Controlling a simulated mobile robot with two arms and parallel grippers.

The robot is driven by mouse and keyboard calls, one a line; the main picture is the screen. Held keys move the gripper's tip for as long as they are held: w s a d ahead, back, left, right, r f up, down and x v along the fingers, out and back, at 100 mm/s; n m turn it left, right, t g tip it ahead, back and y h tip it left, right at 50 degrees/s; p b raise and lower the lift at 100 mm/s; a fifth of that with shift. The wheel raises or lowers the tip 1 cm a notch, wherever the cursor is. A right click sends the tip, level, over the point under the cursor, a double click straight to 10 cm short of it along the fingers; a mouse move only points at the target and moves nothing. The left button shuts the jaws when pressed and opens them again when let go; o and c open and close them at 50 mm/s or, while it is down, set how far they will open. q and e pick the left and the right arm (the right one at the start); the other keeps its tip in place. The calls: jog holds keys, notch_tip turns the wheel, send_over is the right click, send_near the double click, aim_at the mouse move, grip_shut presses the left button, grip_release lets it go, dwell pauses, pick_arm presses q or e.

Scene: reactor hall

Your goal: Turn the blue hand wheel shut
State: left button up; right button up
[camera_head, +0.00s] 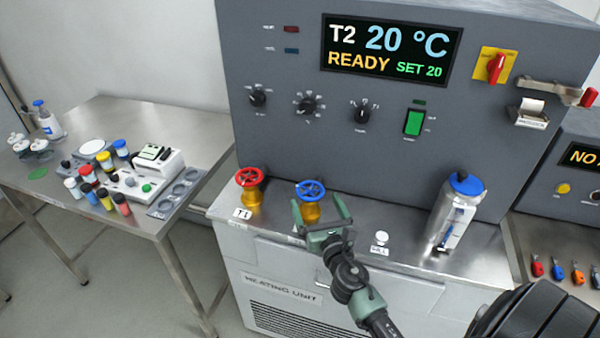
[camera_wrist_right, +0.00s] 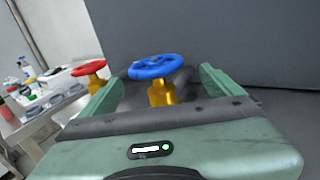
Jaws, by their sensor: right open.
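The blue hand wheel (camera_head: 310,190) sits on a brass valve body (camera_head: 309,211) on the steel ledge of the heating unit. I cannot tell whether a finger touches the wheel. The fingers also show in the right wrist view (camera_wrist_right: 160,88). My left gripper is not in view.
A red hand wheel (camera_head: 249,177) on a similar valve stands close to the left. A bottle with a blue cap (camera_head: 459,215) and a small white knob (camera_head: 382,238) stand to the right. The grey panel (camera_head: 290,150) rises behind. A side table (camera_head: 120,215) at left holds several jars.

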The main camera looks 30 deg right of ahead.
aim_at(307, 185)
jog(key=shift+w+n, duration=0.4)
jog(key=shift+w, duration=0.1)
jog(key=x, duration=0.3)
jog(key=shift+w+r, duration=0.3)
jog(key=shift+r, duration=0.1)
jog(key=x, duration=0.2)
jog(key=shift+w+f, duration=0.25)
jog(key=shift+w+d, duration=0.15)
jog(key=shift+w, duration=0.3)
jog(key=c, duration=1.4)
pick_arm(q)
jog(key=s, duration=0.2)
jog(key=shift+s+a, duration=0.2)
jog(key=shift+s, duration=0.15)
pick_arm(e)
jog(key=shift+o, duration=0.2)
